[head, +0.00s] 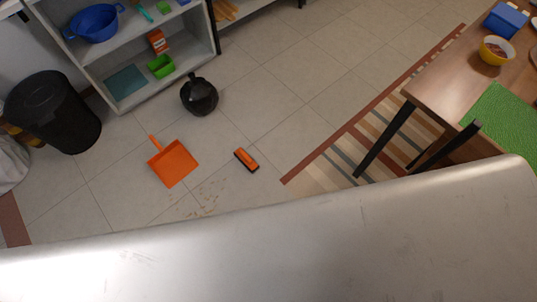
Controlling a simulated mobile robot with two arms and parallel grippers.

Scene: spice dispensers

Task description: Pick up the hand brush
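The hand brush (246,159) is small and orange with a dark edge. It lies on the tiled floor near the middle of the head view. An orange dustpan (172,163) lies to its left, its handle pointing up and left. Neither of my grippers shows in the head view. Nothing touches the brush.
Brown crumbs (202,205) lie below the dustpan. A dark round vase (199,96) and a black bin (53,112) stand on the floor. A grey shelf (207,30) is at upper left. A wooden table (445,88) stands right, over a striped rug (330,165).

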